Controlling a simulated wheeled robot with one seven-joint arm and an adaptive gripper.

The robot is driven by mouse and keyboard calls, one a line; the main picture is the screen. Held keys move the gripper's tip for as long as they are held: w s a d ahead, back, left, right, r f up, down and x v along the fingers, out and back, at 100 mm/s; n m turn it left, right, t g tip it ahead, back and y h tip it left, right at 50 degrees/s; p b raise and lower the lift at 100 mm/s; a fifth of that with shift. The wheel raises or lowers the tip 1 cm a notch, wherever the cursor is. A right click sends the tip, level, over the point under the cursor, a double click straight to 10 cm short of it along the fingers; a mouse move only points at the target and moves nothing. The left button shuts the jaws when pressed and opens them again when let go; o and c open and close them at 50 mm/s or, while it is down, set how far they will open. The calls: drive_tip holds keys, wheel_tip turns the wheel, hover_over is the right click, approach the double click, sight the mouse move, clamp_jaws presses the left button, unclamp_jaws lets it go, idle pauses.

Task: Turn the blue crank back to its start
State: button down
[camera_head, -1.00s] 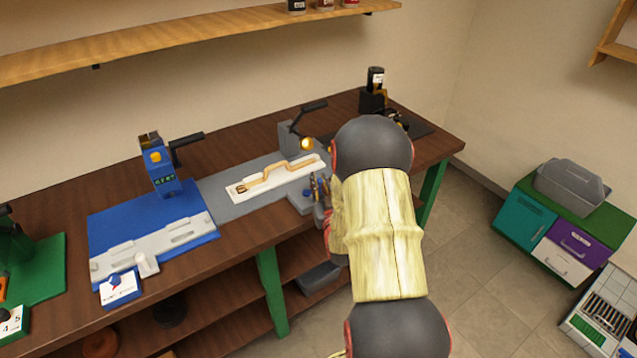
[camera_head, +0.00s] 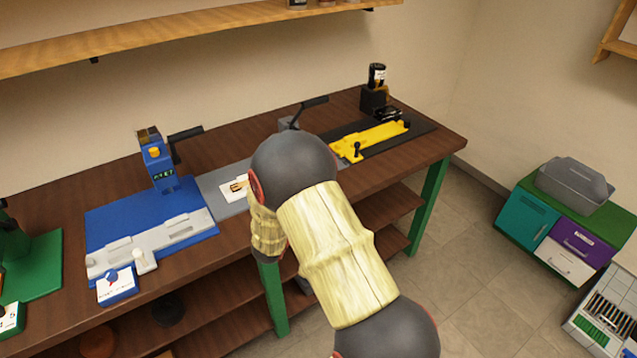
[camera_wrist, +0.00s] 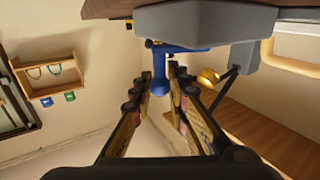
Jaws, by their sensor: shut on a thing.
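The blue crank (camera_wrist: 185,48) shows in the wrist view, its arm running sideways beneath a grey housing (camera_wrist: 205,22) and its knob (camera_wrist: 159,87) hanging between my fingers. My gripper (camera_wrist: 161,76) is shut on the crank's knob, one finger on each side. In the head view my arm hides the gripper, the crank and much of the grey station (camera_head: 232,203).
The blue station (camera_head: 98,222) with its black-levered press (camera_head: 160,165) stands to the left. A yellow fixture (camera_head: 375,137) lies on a black mat (camera_head: 424,126) to the right. A shelf (camera_head: 150,48) runs above the bench. Clear floor (camera_head: 465,230) lies to the right.

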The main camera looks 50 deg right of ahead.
drive_tip(key=shift+a+m+g, duration=0.1)
drive_tip(key=shift+m+g, duration=0.3)
drive_tip(key=shift+g, duration=0.2)
drive_tip(key=shift+r, duration=0.1)
drive_tip(key=c, duration=1.7)
unclamp_jaws()
drive_tip(key=shift+a, duration=0.1)
drive_tip(key=v, duration=1.2)
drive_tip(key=shift+f, duration=0.25)
